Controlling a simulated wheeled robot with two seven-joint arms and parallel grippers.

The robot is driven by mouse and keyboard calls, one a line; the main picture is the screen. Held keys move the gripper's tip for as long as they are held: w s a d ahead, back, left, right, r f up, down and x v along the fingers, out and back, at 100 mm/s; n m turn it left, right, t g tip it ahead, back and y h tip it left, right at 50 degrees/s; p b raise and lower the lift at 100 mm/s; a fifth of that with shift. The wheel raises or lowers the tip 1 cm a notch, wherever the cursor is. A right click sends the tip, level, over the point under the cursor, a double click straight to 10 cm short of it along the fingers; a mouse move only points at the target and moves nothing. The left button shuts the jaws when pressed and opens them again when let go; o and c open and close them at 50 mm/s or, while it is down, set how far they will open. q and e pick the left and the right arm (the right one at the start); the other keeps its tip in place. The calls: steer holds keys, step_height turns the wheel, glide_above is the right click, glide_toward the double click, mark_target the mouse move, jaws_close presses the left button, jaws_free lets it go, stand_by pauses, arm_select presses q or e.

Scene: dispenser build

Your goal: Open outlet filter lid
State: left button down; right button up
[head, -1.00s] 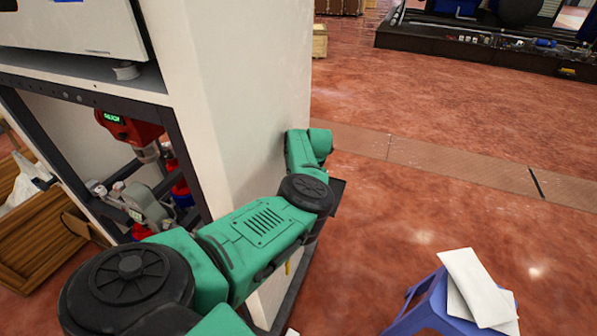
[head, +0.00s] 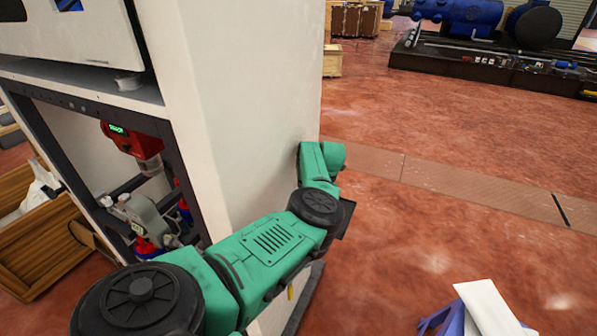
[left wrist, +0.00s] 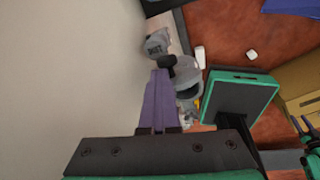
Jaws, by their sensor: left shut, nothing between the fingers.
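In the left wrist view, my left gripper (left wrist: 158,80) has purple fingers shut together and empty. Its tips are close to a black knob (left wrist: 167,61) on a grey metal fitting (left wrist: 187,82) beside the white cabinet wall. A grey cap-like part (left wrist: 158,43) with unreadable lettering sits just beyond. I cannot tell which part is the outlet filter lid, or whether the fingers touch it. In the head view my left arm reaches along the cabinet's side, and its gripper is hidden. A purple-fingered part (left wrist: 303,124) at the wrist view's right edge looks like my right gripper; its opening is unclear.
The white cabinet (head: 235,110) stands left of centre. A red device with a green display (head: 130,140) and a grey fitting (head: 143,213) sit in its open bay.

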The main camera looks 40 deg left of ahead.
arm_select(q)
steer(key=shift+s+d+f, duration=0.2)
steer(key=shift+d, duration=0.05)
arm_select(e)
steer(key=shift+a+f+b, duration=0.1)
steer(key=shift+f+b, duration=0.65)
steer(key=shift+f, duration=0.05)
arm_select(q)
step_height(320, 180, up, 15)
steer(key=w+d, duration=0.1)
steer(key=d, duration=0.1)
steer(key=shift+w+f, duration=0.2)
steer(key=shift+w, duration=0.1)
